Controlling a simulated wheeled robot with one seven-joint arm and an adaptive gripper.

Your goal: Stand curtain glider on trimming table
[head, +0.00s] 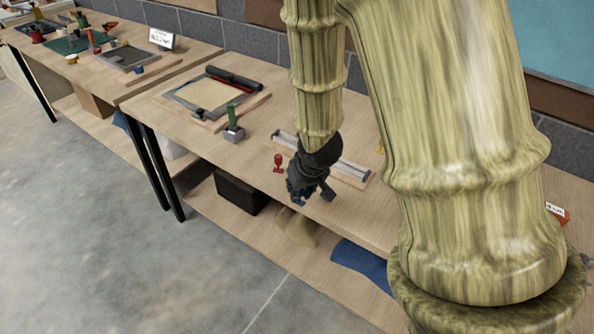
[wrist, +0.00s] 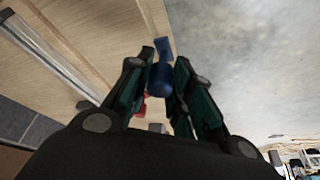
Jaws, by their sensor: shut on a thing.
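My gripper (head: 311,197) is shut on a small blue piece, which I take to be the curtain glider (wrist: 162,78). In the wrist view the piece has a rounded body and a flatter end showing between the fingertips (wrist: 166,58). In the head view it is a small dark blue patch, mostly hidden by the fingers. The gripper points down at the front edge of the wooden table (head: 262,120), which I take to be the trimming table; its top also shows in the wrist view (wrist: 112,32). I cannot tell whether the piece touches it.
A red stamp-like piece (head: 278,162) stands left of my gripper. A long metal rail on a board (head: 345,168) lies behind. A green-handled block (head: 234,125) and a framed screen (head: 210,93) are further left. A shelf below holds a black box (head: 240,193) and blue cloth (head: 360,262).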

